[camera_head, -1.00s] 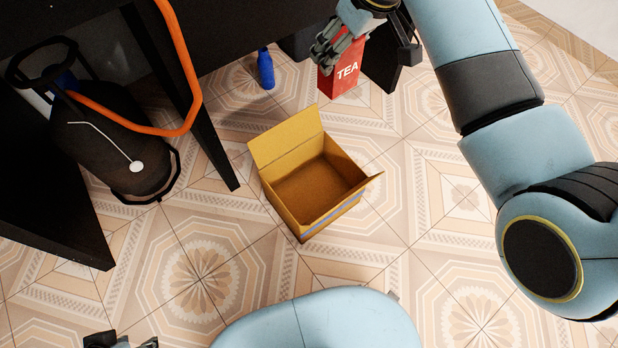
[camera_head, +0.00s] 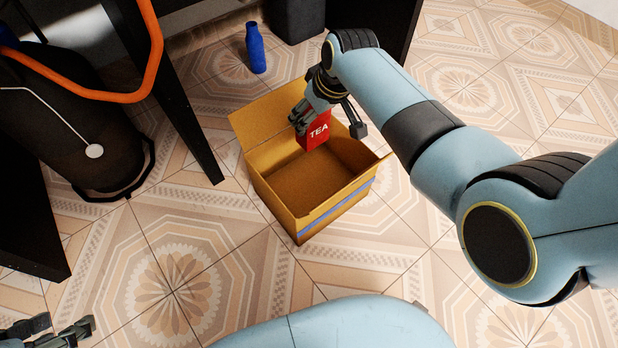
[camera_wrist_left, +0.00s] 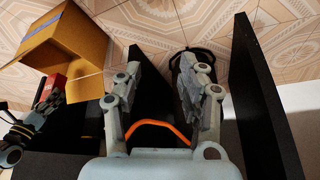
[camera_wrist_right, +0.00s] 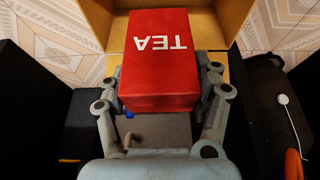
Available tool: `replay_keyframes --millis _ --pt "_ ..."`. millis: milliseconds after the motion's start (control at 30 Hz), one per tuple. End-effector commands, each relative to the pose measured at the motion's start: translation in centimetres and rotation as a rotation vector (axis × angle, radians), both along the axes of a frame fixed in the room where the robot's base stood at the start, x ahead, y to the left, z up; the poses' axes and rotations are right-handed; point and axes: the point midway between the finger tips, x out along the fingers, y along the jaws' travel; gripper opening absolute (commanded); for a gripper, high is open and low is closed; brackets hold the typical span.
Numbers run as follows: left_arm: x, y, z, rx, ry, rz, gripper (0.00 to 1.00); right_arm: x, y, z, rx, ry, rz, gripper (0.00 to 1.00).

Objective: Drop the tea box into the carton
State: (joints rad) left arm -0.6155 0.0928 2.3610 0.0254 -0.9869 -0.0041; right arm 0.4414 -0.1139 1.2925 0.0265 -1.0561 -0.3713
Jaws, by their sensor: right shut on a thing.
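The red tea box (camera_head: 314,134) is held by my right gripper (camera_head: 318,108) over the back part of the open carton (camera_head: 333,216). In the right wrist view the tea box (camera_wrist_right: 160,62) sits between both fingers, with the carton (camera_wrist_right: 237,14) beyond it. The cardboard carton stands on the floor with its flaps spread, and the inside that shows is empty. The tea box also shows in the left wrist view (camera_wrist_left: 50,90), beside the carton (camera_wrist_left: 75,48). My left gripper (camera_wrist_left: 156,88) is open and empty; it shows at the bottom left of the head view (camera_head: 75,330).
A blue bottle (camera_head: 256,48) stands on the floor behind the carton. The tiled floor right of the carton is clear.

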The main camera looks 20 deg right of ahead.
Motion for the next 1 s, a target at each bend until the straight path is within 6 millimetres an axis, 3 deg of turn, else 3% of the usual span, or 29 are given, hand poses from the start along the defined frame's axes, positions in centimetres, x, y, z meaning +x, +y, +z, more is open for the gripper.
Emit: replay_keyframes --millis 33,300,900,933,1000 --pt "0.0 -0.1 -1.2 -0.003 -0.030 0.000 0.40 -0.3 0.0 -1.5 0.001 0.008 0.000 0.45" --pt "0.8 -0.1 -3.7 -0.005 -0.225 -0.005 0.40 -0.2 0.0 -3.0 0.000 0.005 0.000 0.45" --pt "0.9 -0.2 -4.3 -0.009 -0.346 -0.012 0.40 -0.1 0.0 -3.6 0.001 0.001 0.000 0.45" --pt "0.9 -0.2 -4.3 -0.009 -0.346 -0.012 0.40 -0.1 0.0 -3.6 0.000 0.001 0.000 0.68" --pt "0.9 -0.2 -4.3 -0.009 -0.346 -0.012 0.40 -0.1 0.0 -3.6 0.001 0.001 0.000 0.77"
